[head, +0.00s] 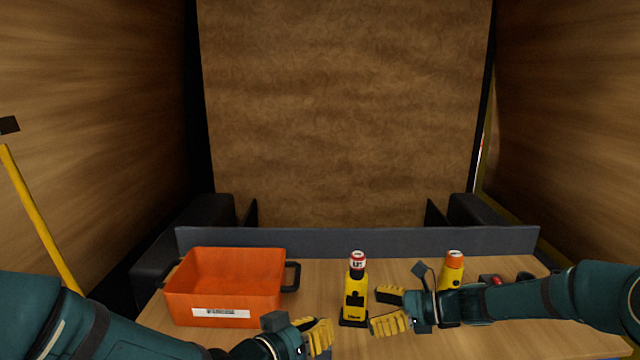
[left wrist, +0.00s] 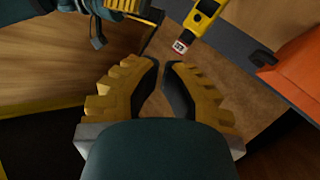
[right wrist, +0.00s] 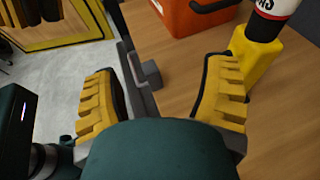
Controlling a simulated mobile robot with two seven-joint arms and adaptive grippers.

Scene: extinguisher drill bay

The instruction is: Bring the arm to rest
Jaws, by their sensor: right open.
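My left gripper (head: 318,337) is low in the head view, at the table's near edge, right of the orange crate. In the left wrist view its fingertips (left wrist: 161,64) nearly meet, with nothing between them. My right gripper (head: 383,309) reaches in from the right over the table. Its fingers are spread and empty, pointing left towards a yellow holder (head: 355,298) with a red-and-white can (head: 357,260) upright on top. The right wrist view shows these fingers (right wrist: 162,85) wide apart, with the holder (right wrist: 258,62) beyond the right finger.
An orange crate (head: 222,290) with a white label stands on the table (head: 335,346) at left. A second yellow device (head: 452,275) with an orange top stands behind my right forearm. Small red and dark items (head: 489,280) lie to its right. A grey board (head: 350,241) edges the table's back.

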